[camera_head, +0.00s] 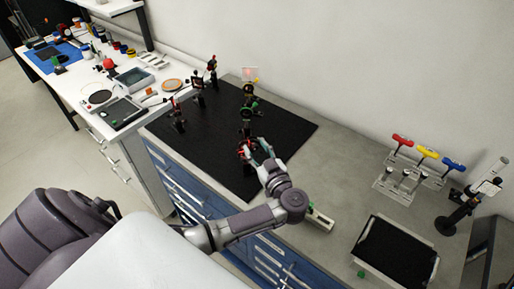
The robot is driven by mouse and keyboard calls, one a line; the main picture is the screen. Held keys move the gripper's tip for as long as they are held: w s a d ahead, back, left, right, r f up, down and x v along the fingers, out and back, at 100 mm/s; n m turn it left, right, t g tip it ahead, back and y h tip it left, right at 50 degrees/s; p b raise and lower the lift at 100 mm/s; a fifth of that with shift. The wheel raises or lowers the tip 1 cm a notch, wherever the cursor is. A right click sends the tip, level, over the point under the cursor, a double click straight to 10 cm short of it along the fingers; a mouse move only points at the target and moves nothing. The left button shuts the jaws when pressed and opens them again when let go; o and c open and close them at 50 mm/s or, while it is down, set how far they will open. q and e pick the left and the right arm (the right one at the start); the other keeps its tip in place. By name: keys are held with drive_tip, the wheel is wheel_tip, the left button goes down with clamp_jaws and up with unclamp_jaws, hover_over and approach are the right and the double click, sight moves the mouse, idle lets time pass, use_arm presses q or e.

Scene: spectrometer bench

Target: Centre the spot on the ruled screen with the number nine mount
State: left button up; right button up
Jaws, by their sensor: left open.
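The ruled screen (250,73) is a small pale upright panel at the back edge of the black optical board (215,150). A faint reddish spot shows on it, left of its middle. Several small dark mounts stand on the board, one (248,92) just in front of the screen and others (178,115) to the left. Their numbers are too small to read. My left gripper (249,149) is open at the right front of the board, by a mount with red parts, partly hidden by the gripper. I cannot tell if they touch. My right gripper is out of view.
Hex drivers with red, yellow and blue handles (426,152) stand in a rack at the right. A black-topped tray (395,252) lies at the front right. A cluttered white bench (75,90) is at the left. Grey worktop right of the board is mostly clear.

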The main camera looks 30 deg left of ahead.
use_arm(q)
clamp_jaws()
drive_tip(key=shift+m, duration=0.3)
drive_tip(key=m, duration=0.5)
drive_tip(key=shift+f, duration=0.1)
drive_tip(key=m, duration=0.6)
idle(0.6)
